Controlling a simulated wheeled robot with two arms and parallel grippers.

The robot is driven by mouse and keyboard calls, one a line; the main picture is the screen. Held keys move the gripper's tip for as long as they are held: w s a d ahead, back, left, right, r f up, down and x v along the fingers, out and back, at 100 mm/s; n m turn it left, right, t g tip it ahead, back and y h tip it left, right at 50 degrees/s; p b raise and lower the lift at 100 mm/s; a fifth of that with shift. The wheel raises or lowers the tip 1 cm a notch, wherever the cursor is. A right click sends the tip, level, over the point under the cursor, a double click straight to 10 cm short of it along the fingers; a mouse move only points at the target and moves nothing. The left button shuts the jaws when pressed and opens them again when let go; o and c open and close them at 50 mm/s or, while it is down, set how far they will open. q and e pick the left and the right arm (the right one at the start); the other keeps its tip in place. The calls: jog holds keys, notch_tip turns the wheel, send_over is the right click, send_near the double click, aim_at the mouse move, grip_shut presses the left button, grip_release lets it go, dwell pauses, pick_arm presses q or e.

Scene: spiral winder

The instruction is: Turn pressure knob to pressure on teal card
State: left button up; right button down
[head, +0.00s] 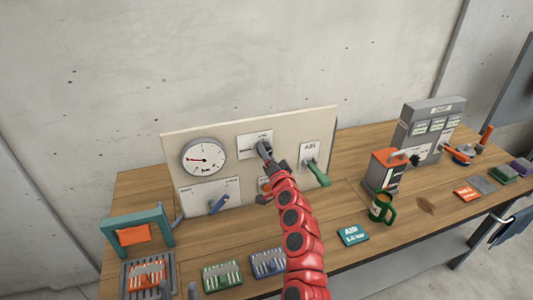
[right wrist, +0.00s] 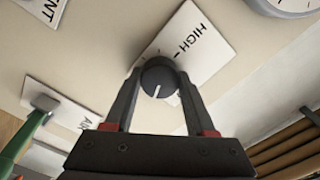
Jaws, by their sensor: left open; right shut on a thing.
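The dark round pressure knob (right wrist: 159,78) with a white pointer line sits on a white plate (right wrist: 192,46) marked HIGH. My right gripper (head: 264,150) is shut on the knob; in the right wrist view its two fingers (right wrist: 158,85) flank it. In the head view the gripper largely hides the knob. The teal card (head: 351,235) lies on the bench, reading AIR and what looks like 1.0 bar. The round gauge (head: 204,158) has a red needle pointing left.
The panel (head: 240,118) also carries a green lever (head: 317,172) and a blue lever (head: 219,202). A green mug (head: 382,207) and an orange-topped box (head: 386,168) stand to the right. Trays (head: 222,277) line the front left.

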dwell(0.4)
jog(key=shift+c, duration=1.2)
grip_release()
jog(key=b+v, duration=0.4)
jog(key=v, duration=1.3)
jog(key=shift+s+b, duration=0.2)
jog(key=shift+b, duration=0.15)
jog(key=shift+d, duration=0.1)
